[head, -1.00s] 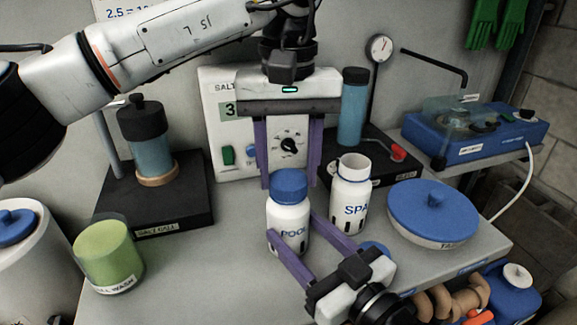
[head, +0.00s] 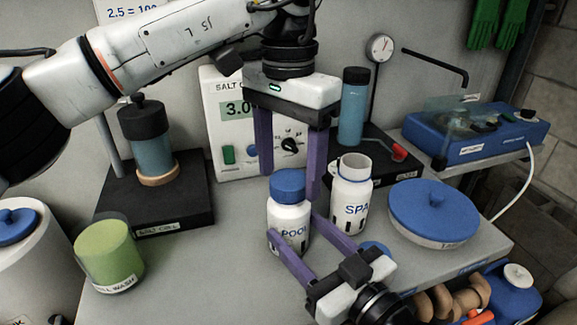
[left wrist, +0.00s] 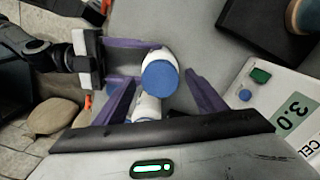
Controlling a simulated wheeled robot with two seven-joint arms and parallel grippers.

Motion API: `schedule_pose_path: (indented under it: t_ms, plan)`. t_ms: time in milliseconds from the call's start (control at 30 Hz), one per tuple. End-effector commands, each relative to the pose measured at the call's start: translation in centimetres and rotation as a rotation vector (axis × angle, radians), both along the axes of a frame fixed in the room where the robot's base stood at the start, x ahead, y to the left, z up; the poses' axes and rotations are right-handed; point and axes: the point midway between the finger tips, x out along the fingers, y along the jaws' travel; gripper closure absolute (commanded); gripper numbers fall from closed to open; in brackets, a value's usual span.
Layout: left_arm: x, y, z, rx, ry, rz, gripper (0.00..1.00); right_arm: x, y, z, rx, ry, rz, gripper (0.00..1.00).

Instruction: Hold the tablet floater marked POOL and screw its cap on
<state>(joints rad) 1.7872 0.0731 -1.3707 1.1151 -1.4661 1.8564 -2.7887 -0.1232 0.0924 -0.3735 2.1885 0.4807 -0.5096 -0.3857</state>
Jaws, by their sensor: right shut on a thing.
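The white tablet floater marked POOL (head: 290,232) stands upright on the bench. Its blue cap (head: 288,184) sits on top of its neck; I cannot tell how tightly it is threaded. My right gripper (head: 295,240) is shut on the floater's body, one purple finger on each side. My left gripper (head: 290,186) points down over the cap. Its fingers are open, apart on either side of the cap. In the left wrist view the cap (left wrist: 160,78) shows between the spread fingers, with gaps beside it.
An uncapped floater marked SPA (head: 352,195) stands close on the right. A blue-lidded tub (head: 433,212) is farther right. A green cup (head: 108,256) stands at left. A salt meter box (head: 232,150) is behind.

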Motion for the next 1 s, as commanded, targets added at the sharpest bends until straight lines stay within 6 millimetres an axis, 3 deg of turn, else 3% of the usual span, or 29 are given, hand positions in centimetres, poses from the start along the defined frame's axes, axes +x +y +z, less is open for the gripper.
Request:
schedule_pose_path:
  t_ms: [200, 567, 1000]
  plan:
    - [0.0, 0.0, 0.3, 0.0, -0.001, 0.001, 0.36, 0.0, 0.0, 0.0, -0.001, 0.0, 0.0, 1.0]
    - [0.0, 0.0, 4.3, 0.0, -0.001, 0.002, 0.36, 0.0, 0.0, -0.1, -0.001, 0.0, 0.0, 1.0]
    - [0.0, 0.0, 4.5, 0.0, 0.0, 0.039, 0.39, 0.0, 0.0, 0.0, -0.001, 0.0, 0.0, 1.0]
